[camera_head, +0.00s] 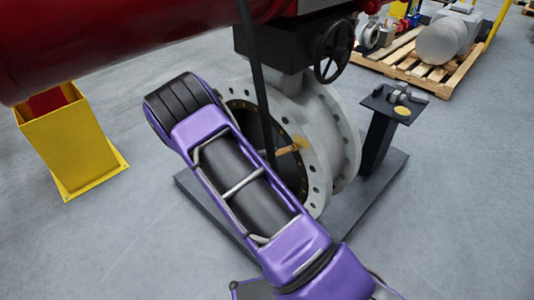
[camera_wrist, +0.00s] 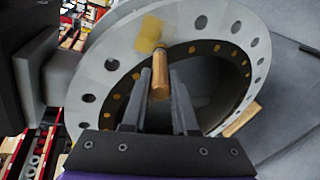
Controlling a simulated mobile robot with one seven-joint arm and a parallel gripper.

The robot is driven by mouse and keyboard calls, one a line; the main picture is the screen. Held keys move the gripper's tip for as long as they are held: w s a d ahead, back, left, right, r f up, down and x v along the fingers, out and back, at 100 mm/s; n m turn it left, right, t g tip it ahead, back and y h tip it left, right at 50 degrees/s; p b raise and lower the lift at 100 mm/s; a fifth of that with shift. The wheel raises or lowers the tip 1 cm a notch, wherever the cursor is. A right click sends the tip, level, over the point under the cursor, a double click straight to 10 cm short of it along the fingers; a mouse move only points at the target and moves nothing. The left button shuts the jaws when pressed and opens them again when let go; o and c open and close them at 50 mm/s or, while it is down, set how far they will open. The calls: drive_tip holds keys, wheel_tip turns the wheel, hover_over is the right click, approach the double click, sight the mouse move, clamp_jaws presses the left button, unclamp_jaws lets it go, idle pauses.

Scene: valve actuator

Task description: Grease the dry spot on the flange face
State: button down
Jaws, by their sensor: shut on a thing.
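The grey flange face (camera_head: 313,150) with bolt holes stands upright on the valve; in the wrist view the flange face (camera_wrist: 105,82) fills the upper middle. A yellowish patch (camera_wrist: 148,35) lies on its ring, just beyond the tip of a wooden-handled tool (camera_wrist: 159,75). My gripper (camera_wrist: 157,92) is shut on this tool. The tool's far end meets or nearly meets the patch; contact cannot be told. In the head view the tool (camera_head: 287,150) points right towards a tan patch (camera_head: 300,141), and my arm hides most of the gripper.
A dark stand (camera_head: 382,130) with small items and a yellow disc (camera_head: 402,110) is right of the valve. A handwheel (camera_head: 333,52) and red pipe (camera_head: 120,35) are above. A yellow post (camera_head: 70,145) is left; a pallet (camera_head: 405,62) lies behind. Floor at lower right is clear.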

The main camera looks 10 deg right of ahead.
drive_tip(key=s+d, duration=0.1)
drive_tip(key=s+d+b, duration=0.1)
drive_tip(key=s, duration=0.1)
drive_tip(key=s+d, duration=0.1)
drive_tip(key=shift+s+f+b, duration=0.1)
drive_tip(key=shift+s+b, duration=0.15)
drive_tip(key=shift+b, duration=0.05)
idle(0.4)
drive_tip(key=w+a+b, duration=0.1)
drive_tip(key=w+a, duration=0.3)
drive_tip(key=w, duration=0.2)
drive_tip(key=shift+w, duration=0.2)
idle(0.4)
drive_tip(key=shift+a, duration=0.1)
drive_tip(key=shift+s+a, duration=0.55)
drive_tip(key=shift+a, duration=0.25)
drive_tip(key=shift+s+a, duration=0.55)
drive_tip(key=shift+a, duration=0.3)
drive_tip(key=shift+s+a, duration=0.55)
drive_tip(key=shift+a, duration=0.35)
